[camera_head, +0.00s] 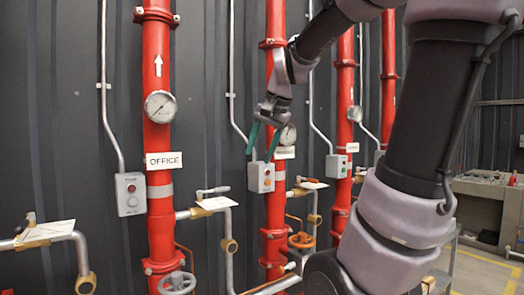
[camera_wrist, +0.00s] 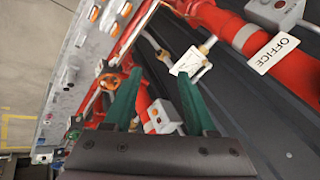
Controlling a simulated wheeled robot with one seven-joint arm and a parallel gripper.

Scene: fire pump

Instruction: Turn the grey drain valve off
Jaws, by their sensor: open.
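A grey handwheel valve (camera_head: 177,283) sits low on the red pipe labelled OFFICE, at the bottom edge of the head view, partly cut off. I cannot make it out in the wrist view. My gripper (camera_head: 261,153) is open and empty, its green fingers pointing down in front of the second red pipe. It is well above and to the right of the grey wheel, apart from it. In the wrist view, the open fingers (camera_wrist: 160,75) hold nothing between them.
An orange handwheel (camera_head: 302,240) is on the second pipe, right of the grey one. Brass lever valves with white tags (camera_head: 214,203) stick out from side pipes. Grey button boxes (camera_head: 130,194) and gauges (camera_head: 160,106) stand near the pipes. A grey console (camera_head: 485,200) is at right.

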